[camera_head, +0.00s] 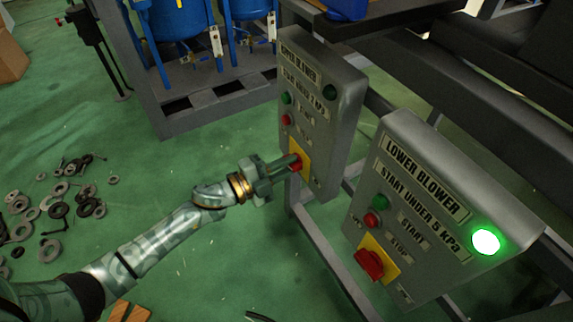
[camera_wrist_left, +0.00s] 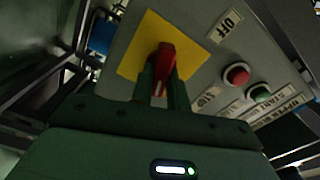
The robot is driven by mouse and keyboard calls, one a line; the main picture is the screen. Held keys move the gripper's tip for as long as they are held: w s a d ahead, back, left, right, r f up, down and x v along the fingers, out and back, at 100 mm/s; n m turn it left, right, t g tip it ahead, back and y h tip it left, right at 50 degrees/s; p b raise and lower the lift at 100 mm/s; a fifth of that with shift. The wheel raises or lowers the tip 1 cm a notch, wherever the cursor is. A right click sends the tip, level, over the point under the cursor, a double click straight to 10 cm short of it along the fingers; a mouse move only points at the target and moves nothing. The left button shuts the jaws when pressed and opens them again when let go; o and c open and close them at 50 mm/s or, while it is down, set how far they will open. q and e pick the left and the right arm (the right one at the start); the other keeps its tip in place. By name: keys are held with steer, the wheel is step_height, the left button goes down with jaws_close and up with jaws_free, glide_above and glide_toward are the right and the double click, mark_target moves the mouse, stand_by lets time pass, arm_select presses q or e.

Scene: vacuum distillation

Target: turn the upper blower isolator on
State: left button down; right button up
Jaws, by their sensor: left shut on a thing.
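The upper blower box (camera_head: 335,88) is a grey panel with a dark indicator lamp (camera_head: 330,92), a green button (camera_head: 286,98) and a red button (camera_head: 286,119). Its isolator is a red handle (camera_wrist_left: 165,62) on a yellow plate (camera_wrist_left: 137,45), low on the panel. My left gripper (camera_head: 290,164) reaches it from the left and is shut on the red handle, one finger on each side. In the left wrist view the handle stands nearly upright between the fingers, and an OFF label (camera_wrist_left: 227,26) lies to its upper right. The fingers hide part of the handle. My right gripper does not show.
The lower blower box (camera_head: 440,215) stands close on the right, with its lamp (camera_head: 486,241) lit green and its own red isolator (camera_head: 369,264). Grey frame beams run behind both boxes. Blue vessels (camera_head: 180,20) stand at the back. Loose rings (camera_head: 60,205) litter the green floor at left.

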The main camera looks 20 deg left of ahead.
arm_select(q)
steer(key=shift+f+m, duration=0.15)
steer(key=shift+m, duration=0.8)
steer(key=shift+f+m, duration=0.1)
steer(key=shift+m, duration=0.85)
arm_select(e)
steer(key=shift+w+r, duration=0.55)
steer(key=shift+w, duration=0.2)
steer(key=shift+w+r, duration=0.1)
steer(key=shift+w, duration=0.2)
arm_select(q)
steer(key=c, duration=1.4)
jaws_free()
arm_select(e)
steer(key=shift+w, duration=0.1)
arm_select(q)
steer(key=shift+o, duration=0.2)
steer(key=shift+r, duration=0.1)
